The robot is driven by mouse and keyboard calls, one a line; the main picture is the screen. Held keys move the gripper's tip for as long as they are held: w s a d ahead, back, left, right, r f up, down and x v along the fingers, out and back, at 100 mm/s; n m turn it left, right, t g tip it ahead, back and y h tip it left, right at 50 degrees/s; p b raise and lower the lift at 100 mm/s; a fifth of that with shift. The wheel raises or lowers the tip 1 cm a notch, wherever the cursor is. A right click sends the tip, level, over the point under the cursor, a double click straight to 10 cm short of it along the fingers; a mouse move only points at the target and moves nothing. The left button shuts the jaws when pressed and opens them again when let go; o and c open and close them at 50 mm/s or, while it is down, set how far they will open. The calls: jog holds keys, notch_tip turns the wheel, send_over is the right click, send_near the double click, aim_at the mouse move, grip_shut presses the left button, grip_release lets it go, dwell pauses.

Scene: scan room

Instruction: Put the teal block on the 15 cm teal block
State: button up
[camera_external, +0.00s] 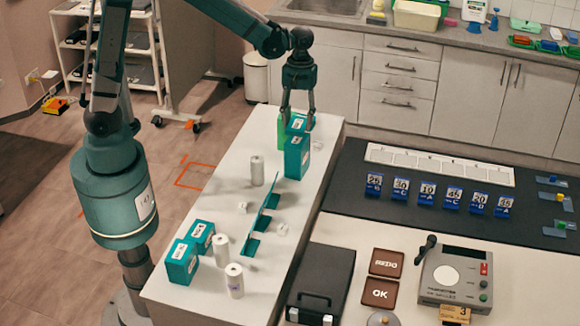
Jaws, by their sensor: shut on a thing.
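My gripper (298,117) points down at the far end of the white table, its fingers shut on a teal block (297,126) with a white label. A larger teal block (292,162), also labelled, shows directly below or in front of it. The two overlap in this view, so I cannot tell whether they touch or whether the held block rests on the other. Two more labelled teal blocks stand at the near left end of the table, one in front (180,268) and one behind (201,234). I cannot read which block is the 15 cm one.
A bright green piece (282,131) shows beside the left finger. The white table (225,195) also holds a white cylinder (257,171), two more near the front (221,251) (234,281), and a low teal stand (264,211) mid-table. A black case (321,283) lies to the right.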

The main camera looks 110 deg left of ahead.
aim_at(298, 123)
jog(key=shift+f, duration=2.05)
jog(key=shift+f, duration=0.1)
jog(key=o, duration=0.9)
jog(key=shift+o, duration=0.2)
jog(key=shift+a+r, duration=0.25)
jog(key=shift+r, duration=1.75)
jog(key=shift+a+r, duration=0.25)
jog(key=shift+r, duration=1.8)
jog(key=shift+a+r, duration=0.25)
jog(key=shift+r, duration=1.75)
jog(key=shift+d+r, duration=0.1)
jog(key=shift+d, duration=0.05)
